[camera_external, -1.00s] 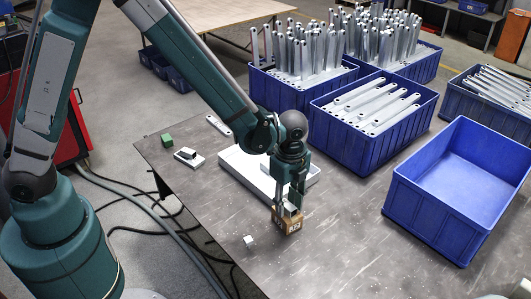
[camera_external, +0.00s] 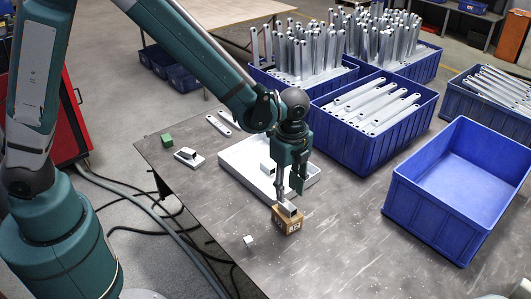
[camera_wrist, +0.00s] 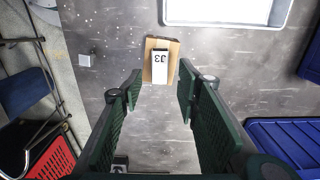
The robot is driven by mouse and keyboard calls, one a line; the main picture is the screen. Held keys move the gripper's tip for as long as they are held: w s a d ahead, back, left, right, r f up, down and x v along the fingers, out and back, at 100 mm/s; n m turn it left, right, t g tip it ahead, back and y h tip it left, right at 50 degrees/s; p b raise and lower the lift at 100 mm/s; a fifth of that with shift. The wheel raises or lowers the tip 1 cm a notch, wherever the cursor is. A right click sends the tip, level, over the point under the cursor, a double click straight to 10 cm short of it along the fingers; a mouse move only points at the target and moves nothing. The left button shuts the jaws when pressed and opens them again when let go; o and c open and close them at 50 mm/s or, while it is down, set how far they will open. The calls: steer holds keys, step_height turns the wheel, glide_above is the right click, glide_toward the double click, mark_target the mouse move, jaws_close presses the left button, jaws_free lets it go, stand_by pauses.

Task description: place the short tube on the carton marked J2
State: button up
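The short tube (camera_external: 290,208), a small pale square piece with a dark open end, rests on top of the small brown carton (camera_external: 284,226). The carton's pale front label shows in the external view, but its characters are too small to read surely. In the wrist view the carton (camera_wrist: 148,64) lies beyond my fingertips, with a pale face (camera_wrist: 159,68) bearing dark inverted marks that look like J3. My gripper (camera_external: 289,193) is just above the carton and tube. Its fingers stand apart with nothing between them, as the wrist view of my gripper (camera_wrist: 161,84) also shows.
A shallow white tray (camera_external: 238,174) is behind the carton. A small pale cube (camera_external: 249,240) lies front left. A green block (camera_external: 167,140) and a pale slotted piece (camera_external: 189,158) lie further left. An empty blue crate (camera_external: 440,222) stands at right.

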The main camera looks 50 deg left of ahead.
mark_target(287, 204)
steer(key=shift+r+p, duration=0.35)
steer(key=shift+r, duration=2.5)
steer(key=s+a+r+n+t, duration=0.2)
steer(key=s+a+r+n, duration=0.2)
steer(key=a+r, duration=0.45)
steer(key=s+a+r+n+t, duration=0.1)
steer(key=s+a+r+n, duration=0.25)
steer(key=a+r, duration=0.5)
steer(key=s+a+r+n+t, duration=0.1)
steer(key=s+a+n+t, duration=0.1)
steer(key=s+a+n, duration=0.3)
steer(key=s+a+r+n+t, duration=0.2)
steer(key=s+a+n, duration=0.3)
steer(key=s+a, duration=0.4)
steer(key=shift+a+r, duration=0.3)
steer(key=shift+a, duration=0.2)
